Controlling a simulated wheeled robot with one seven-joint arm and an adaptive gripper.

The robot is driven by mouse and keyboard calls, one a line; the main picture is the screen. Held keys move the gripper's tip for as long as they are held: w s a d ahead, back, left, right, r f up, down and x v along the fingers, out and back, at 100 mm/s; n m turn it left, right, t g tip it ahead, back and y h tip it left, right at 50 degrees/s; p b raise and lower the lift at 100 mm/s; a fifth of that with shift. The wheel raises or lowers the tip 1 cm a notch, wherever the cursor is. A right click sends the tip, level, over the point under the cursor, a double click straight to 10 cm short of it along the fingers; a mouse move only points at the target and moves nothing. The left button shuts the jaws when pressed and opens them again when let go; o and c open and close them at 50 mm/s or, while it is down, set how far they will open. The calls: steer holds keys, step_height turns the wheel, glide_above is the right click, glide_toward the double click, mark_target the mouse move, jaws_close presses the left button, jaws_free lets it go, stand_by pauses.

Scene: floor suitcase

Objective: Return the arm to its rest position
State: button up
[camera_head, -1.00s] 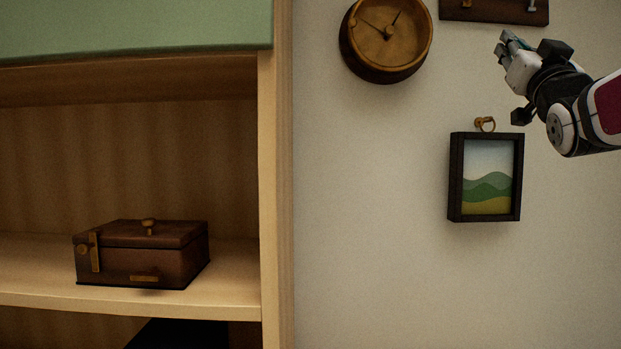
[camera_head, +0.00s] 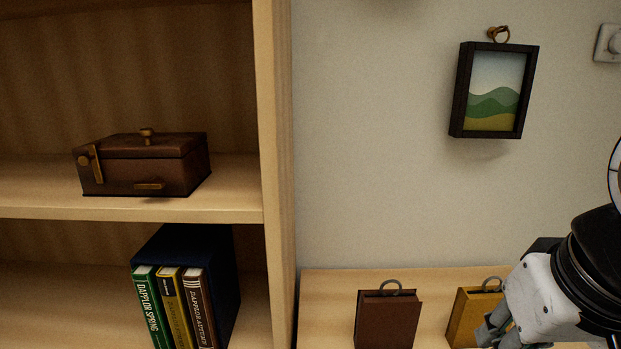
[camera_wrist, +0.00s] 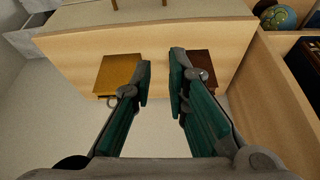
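My gripper (camera_head: 492,332) is at the lower right of the head view, in front of a low wooden surface and partly over a yellow book-like case. In the wrist view my gripper (camera_wrist: 162,78) has its two green-padded fingers apart with a narrow gap. Nothing is held between them. The yellow case (camera_wrist: 117,72) shows beyond the left finger and a brown case (camera_wrist: 203,60) beyond the right finger. My arm comes in from the right edge of the head view, and most of it is out of sight.
A wooden shelf (camera_head: 240,205) on the left holds a brown box (camera_head: 155,165) and, below, books in a dark slipcase (camera_head: 190,252). A framed picture (camera_head: 493,92) hangs on the wall. The wrist view shows a globe (camera_wrist: 279,18). The wall's middle is clear.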

steer(key=s+a+f+n+g, duration=0.1)
steer(key=s+a+f+g, duration=0.2)
steer(key=s, duration=0.6)
step_height(320, 180, up, 14)
steer(key=d+t+p, duration=0.1)
steer(key=t+p, duration=0.1)
steer(key=p, duration=1.1)
steer(key=shift+w+d+f+t, duration=0.2)
steer(key=shift+w+d+t, duration=0.1)
steer(key=shift+w+d, duration=0.1)
